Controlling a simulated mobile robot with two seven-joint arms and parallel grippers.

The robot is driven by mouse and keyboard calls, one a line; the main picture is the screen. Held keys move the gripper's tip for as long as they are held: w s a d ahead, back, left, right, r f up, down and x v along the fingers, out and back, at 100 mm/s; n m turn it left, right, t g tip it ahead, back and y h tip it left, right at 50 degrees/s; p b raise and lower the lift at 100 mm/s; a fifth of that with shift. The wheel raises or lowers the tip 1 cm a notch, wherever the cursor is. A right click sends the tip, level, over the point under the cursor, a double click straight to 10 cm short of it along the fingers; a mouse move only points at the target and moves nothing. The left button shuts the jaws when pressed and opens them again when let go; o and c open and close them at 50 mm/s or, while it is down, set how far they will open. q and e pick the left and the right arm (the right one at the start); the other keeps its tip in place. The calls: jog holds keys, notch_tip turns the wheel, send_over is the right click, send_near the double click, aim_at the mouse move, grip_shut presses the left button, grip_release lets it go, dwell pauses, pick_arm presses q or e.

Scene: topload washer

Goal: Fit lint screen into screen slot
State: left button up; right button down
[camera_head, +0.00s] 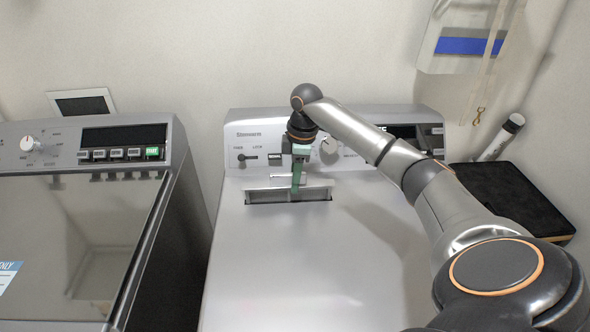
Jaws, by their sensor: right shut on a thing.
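The lint screen (297,178) is a narrow green piece with a pale top, held upright. Its lower end is at the screen slot (262,197), a dark rectangular opening with a pale raised rim on top of the right-hand machine. I cannot tell how deep the screen reaches into the slot. My right gripper (301,150) points down over the slot and is shut on the lint screen. The fingertips are small and partly hidden by the arm's wrist. My left gripper is not in view.
The machine's control panel (251,143) stands close behind the slot. Its flat grey top (270,270) is clear in front. A glass-lidded washer (150,240) stands at the left. A black tray (500,190), a white tube (500,138) and a wall box (458,45) are at the right.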

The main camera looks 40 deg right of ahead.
jog(key=shift+f+b, duration=0.35)
jog(key=shift+f, duration=1.95)
jog(key=c, duration=0.9)
grip_release()
jog(key=o, duration=0.4)
jog(key=shift+s+a+f, duration=0.1)
jog(key=r, duration=0.4)
jog(key=d+r, duration=0.1)
jog(key=r, duration=0.8)
jog(key=shift+s+d, duration=0.15)
jog(key=shift+s, duration=0.25)
jog(key=shift+f, duration=0.15)
